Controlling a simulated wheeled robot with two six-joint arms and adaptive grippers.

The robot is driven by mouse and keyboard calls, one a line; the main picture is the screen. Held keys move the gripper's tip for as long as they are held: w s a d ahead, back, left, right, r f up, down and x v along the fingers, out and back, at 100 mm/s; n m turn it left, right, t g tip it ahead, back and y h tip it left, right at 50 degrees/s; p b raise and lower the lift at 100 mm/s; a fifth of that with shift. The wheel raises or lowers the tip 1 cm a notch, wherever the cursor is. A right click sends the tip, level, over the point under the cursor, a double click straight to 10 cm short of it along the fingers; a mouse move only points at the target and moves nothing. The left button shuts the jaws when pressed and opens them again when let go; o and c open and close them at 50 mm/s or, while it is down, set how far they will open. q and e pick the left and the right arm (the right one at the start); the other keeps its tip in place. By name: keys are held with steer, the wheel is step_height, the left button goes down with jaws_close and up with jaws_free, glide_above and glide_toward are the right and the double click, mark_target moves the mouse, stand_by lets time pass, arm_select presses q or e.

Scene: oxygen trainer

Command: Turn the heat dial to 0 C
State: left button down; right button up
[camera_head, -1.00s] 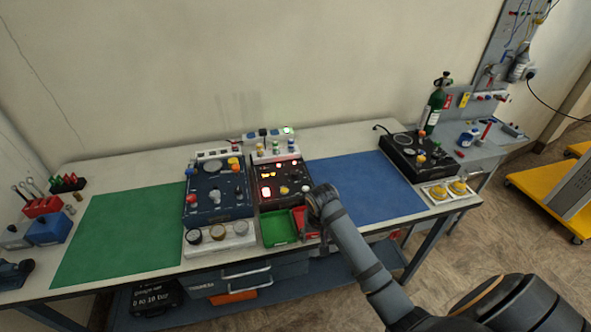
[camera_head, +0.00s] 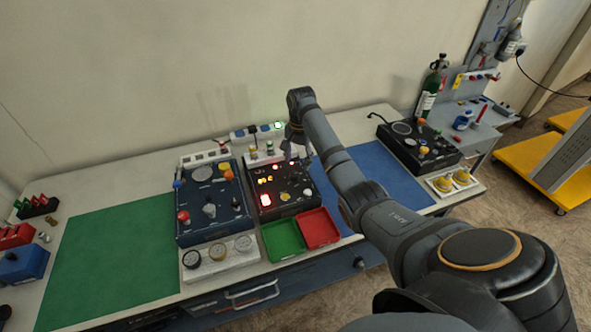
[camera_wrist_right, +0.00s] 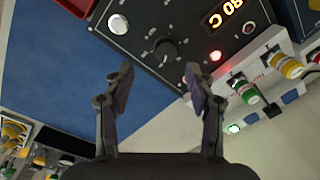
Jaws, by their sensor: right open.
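The heat dial (camera_wrist_right: 166,50) is a dark round knob with pale marks around it, on a black panel (camera_wrist_right: 190,22) in the right wrist view. An orange display (camera_wrist_right: 226,12) beside it seems to read 80 C, partly cut off by the frame edge. My right gripper (camera_wrist_right: 158,76) is open and empty, its two fingers on either side of the dial's line and apart from it. My left gripper is not in view.
A white knob (camera_wrist_right: 118,24) and a lit red lamp (camera_wrist_right: 215,55) are near the dial. A green tray (camera_head: 283,240) and a red tray (camera_head: 318,228) lie in front. The blue mat (camera_head: 385,180) at right is clear.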

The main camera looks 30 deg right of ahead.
mark_target(295, 174)
steer(key=f, duration=0.2)
steer(key=w+f, duration=0.1)
steer(key=f, duration=0.1)
steer(key=shift+w+f+p, duration=0.2)
steer(key=shift+f+p, duration=0.05)
steer(key=shift+p, duration=0.05)
steer(key=shift+w+f, duration=0.2)
steer(key=shift+f, duration=0.95)
steer(key=shift+s+f, duration=0.15)
steer(key=shift+f, duration=0.1)
steer(key=shift+c, duration=0.9)
steer(key=c, duration=1)
steer(key=shift+o, duration=0.2)
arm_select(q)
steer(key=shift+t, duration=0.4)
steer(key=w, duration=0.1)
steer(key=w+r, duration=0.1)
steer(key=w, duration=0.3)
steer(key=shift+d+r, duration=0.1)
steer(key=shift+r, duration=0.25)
